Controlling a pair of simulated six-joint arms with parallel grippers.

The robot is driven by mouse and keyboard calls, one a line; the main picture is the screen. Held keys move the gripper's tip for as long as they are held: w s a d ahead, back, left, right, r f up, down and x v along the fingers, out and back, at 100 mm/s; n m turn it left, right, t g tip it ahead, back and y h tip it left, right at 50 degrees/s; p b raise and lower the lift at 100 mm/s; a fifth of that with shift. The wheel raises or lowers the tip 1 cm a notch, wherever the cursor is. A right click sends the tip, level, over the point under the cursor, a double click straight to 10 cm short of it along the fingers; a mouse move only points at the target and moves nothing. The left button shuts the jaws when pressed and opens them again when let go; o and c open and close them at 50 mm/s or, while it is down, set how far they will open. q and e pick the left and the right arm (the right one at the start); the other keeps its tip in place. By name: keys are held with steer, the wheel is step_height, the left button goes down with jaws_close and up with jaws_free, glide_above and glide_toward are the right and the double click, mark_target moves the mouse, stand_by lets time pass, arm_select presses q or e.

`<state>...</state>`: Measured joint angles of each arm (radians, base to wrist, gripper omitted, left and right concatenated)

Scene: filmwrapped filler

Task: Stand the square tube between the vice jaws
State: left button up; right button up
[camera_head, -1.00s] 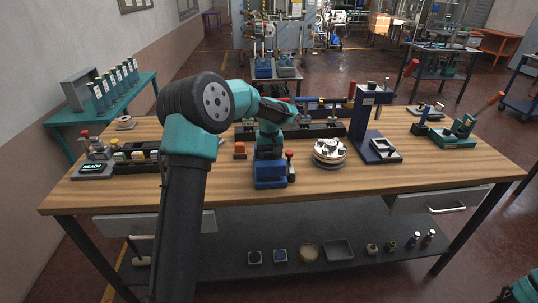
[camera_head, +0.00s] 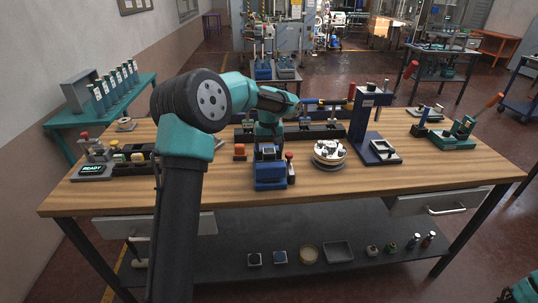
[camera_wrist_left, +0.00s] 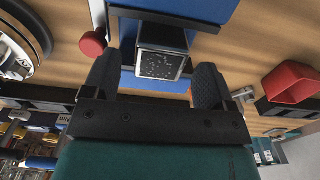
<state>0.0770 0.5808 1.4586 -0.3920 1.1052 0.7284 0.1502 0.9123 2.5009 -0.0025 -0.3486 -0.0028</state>
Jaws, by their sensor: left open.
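The blue vice (camera_head: 270,174) stands near the front middle of the table. The square tube (camera_head: 268,152) shows as a small dark square top at the vice. In the left wrist view the tube (camera_wrist_left: 162,64) shows its speckled square end, with blue vice parts (camera_wrist_left: 130,84) on both sides of it; it looks upright between the jaws. My left gripper (camera_head: 268,143) is open above and behind the vice. In the left wrist view its two dark fingers lie either side of the tube with gaps. My right gripper is out of view.
A red-knobbed post (camera_head: 290,167) stands close to the vice's right side. An orange block (camera_head: 239,151) lies to its left, and a round silver fixture (camera_head: 330,153) to its right. A long dark rack (camera_head: 315,131) runs behind. The table's front strip is clear.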

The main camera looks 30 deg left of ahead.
mark_target(269, 150)
arm_select(q)
step_height(269, 150, up, 8)
steer(key=shift+f, duration=0.1)
stand_by(1.7)
